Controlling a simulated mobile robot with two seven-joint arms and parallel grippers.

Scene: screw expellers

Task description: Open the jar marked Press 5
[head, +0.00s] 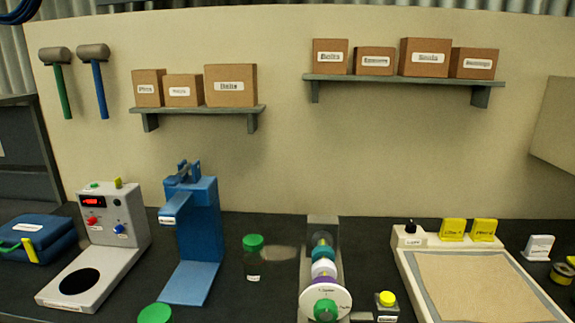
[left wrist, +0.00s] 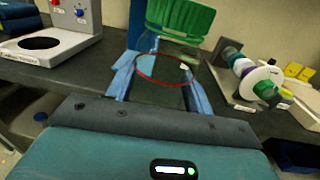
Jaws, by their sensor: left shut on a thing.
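A clear jar with a ribbed green lid (left wrist: 180,18) fills the upper middle of the left wrist view. A red ring (left wrist: 178,82) circles its clear body. My left gripper (left wrist: 165,98) is shut on this jar; the fingertips are hard to make out. A green lid (head: 155,314) at the head view's bottom edge appears to be the same one, with the jar body cut off. Another green-lidded jar (head: 253,262) stands upright on the bench; its label is too small to read. A blue press (head: 198,230) stands behind the held jar. My right gripper is not in view.
A grey machine (head: 115,220) with a round black opening stands left of the press. Right are a device with coloured rings (head: 323,270), a small yellow-lidded jar (head: 386,303) and a sand-coloured tray (head: 410,275). Bench around the standing jar is clear.

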